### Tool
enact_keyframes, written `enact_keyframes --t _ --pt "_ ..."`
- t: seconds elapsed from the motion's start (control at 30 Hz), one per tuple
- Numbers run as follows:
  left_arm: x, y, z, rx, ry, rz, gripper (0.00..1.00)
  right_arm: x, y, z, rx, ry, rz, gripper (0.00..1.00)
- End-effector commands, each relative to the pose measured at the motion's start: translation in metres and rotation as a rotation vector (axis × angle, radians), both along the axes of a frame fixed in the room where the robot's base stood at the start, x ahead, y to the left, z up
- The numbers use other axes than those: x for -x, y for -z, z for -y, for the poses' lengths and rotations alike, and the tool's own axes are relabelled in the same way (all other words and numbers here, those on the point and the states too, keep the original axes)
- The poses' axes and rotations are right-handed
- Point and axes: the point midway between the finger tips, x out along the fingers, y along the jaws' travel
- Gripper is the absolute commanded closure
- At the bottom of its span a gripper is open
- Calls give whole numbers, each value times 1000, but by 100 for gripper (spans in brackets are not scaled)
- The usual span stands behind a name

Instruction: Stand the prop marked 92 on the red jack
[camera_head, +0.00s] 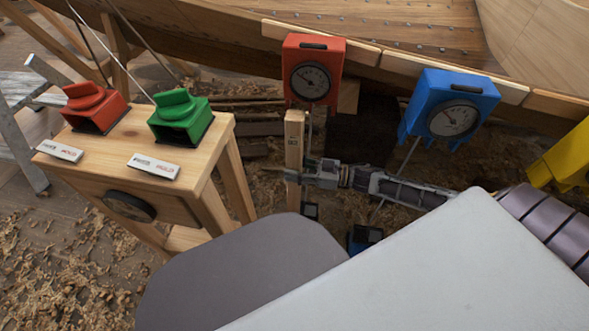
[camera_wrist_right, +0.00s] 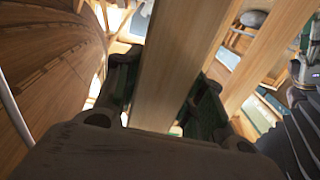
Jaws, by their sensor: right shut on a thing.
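The prop (camera_head: 294,148) is a pale, upright wooden post with a small dark mark near its top, too small to read surely. My right gripper (camera_head: 297,178) is shut on it, coming from the right. In the right wrist view the prop (camera_wrist_right: 180,65) runs between the fingers of the right gripper (camera_wrist_right: 165,100). The red dial box (camera_head: 312,72) is at the hull edge, just above and behind the prop. No red jack body shows clearly on the ground; my own body hides the prop's foot. My left gripper is not in view.
A blue dial box (camera_head: 452,107) hangs to the right, with a blue base (camera_head: 364,238) on the ground below. A yellow one (camera_head: 566,158) is at the right edge. A wooden stand (camera_head: 196,185) with red and green pieces is at left. The hull (camera_head: 400,30) overhangs.

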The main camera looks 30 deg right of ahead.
Motion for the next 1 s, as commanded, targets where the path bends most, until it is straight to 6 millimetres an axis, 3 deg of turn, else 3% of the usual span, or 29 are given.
enact_keyframes --t 0.33,1.0 --pt "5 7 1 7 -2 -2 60 -10 -1 7 -1 -1 4 100" --pt "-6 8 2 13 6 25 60 -31 -1 23 -3 -1 3 100"
